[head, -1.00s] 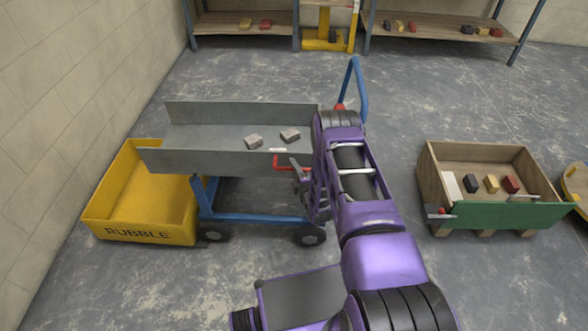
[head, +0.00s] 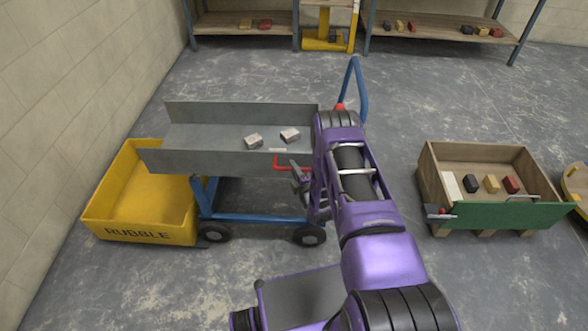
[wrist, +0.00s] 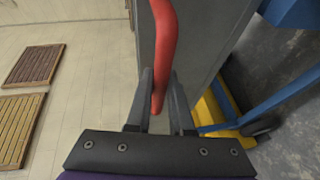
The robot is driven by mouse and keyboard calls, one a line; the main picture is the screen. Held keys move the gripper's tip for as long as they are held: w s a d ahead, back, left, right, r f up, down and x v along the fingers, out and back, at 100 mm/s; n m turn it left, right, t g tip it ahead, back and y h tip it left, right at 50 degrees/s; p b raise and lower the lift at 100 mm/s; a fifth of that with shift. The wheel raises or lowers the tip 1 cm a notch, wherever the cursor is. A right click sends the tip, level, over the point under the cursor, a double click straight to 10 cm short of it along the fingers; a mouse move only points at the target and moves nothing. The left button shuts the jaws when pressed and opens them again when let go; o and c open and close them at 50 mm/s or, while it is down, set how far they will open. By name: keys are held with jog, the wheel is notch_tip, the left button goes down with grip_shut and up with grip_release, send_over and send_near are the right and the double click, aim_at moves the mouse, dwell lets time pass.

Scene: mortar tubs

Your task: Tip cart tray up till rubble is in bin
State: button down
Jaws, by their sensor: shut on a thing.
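The grey cart tray (head: 190,160) lies about level on the blue cart frame (head: 255,217), its left end over the edge of the yellow rubble bin (head: 150,210). Two pieces of rubble, one (head: 253,141) left of the other (head: 290,134), lie on the tray floor toward its right half. The bin looks empty. A red handle (head: 282,166) is on the tray's front side. My gripper (wrist: 158,100) is shut on the red handle, which shows between its fingers in the wrist view (wrist: 166,45). In the head view my arm hides the tray's right end.
A wooden box (head: 475,165) with a green front holds several coloured blocks to the right. Shelves (head: 440,33) with blocks stand along the back. A wall (head: 80,80) is close on the left.

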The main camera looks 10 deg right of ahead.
jog(key=shift+r, duration=0.1)
dwell(0.6)
jog(key=shift+w+a+r+p, duration=0.1)
jog(key=shift+a+r+p, duration=0.1)
jog(key=shift+r+p, duration=0.35)
jog(key=w+a+r+n+g+h+p, duration=0.1)
jog(key=w+a+r+n+h+p, duration=0.1)
jog(key=a+r, duration=0.9)
jog(key=w+a+r+n+g+h+p, duration=0.1)
jog(key=w+a+r+n+p, duration=0.3)
jog(key=a+r, duration=0.6)
jog(key=shift+a+r+n+g+h+p, duration=0.35)
jog(key=shift+r+h+p, duration=0.2)
jog(key=shift+r, duration=1.65)
jog(key=c, duration=0.8)
grip_release()
jog(key=shift+d, duration=0.1)
jog(key=shift+f, duration=0.1)
